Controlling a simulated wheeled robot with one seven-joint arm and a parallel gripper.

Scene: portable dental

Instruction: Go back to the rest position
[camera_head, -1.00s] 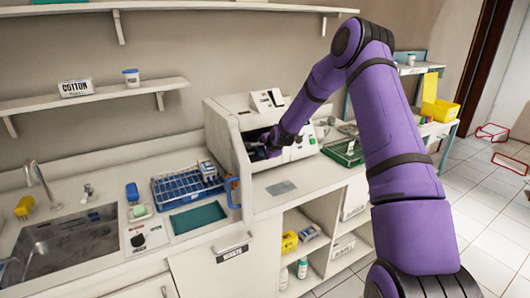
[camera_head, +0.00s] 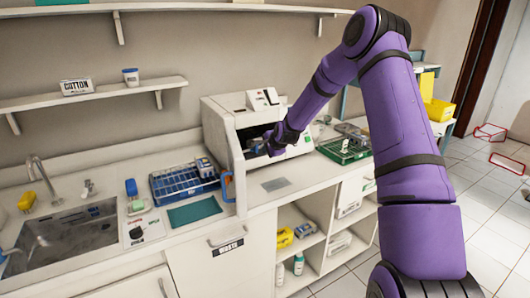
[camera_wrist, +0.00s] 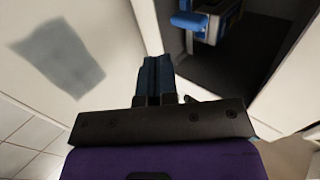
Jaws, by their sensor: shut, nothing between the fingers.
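My gripper shows in the wrist view (camera_wrist: 155,80), its two dark fingers pressed together with nothing between them. In the head view my purple arm reaches to the front of the white box-like machine (camera_head: 222,125) on the counter, and the wrist is by its open front. The fingertips are hard to make out there. In the wrist view the dark opening of the machine lies ahead and to the right, with a blue-handled item (camera_wrist: 190,21) inside it.
A blue rack (camera_head: 180,184) and a teal mat (camera_head: 194,212) lie left of the machine. A grey patch (camera_head: 276,184) marks the counter in front. A green tray (camera_head: 342,150) stands to the right. The sink (camera_head: 70,240) is at far left. Shelves hang above.

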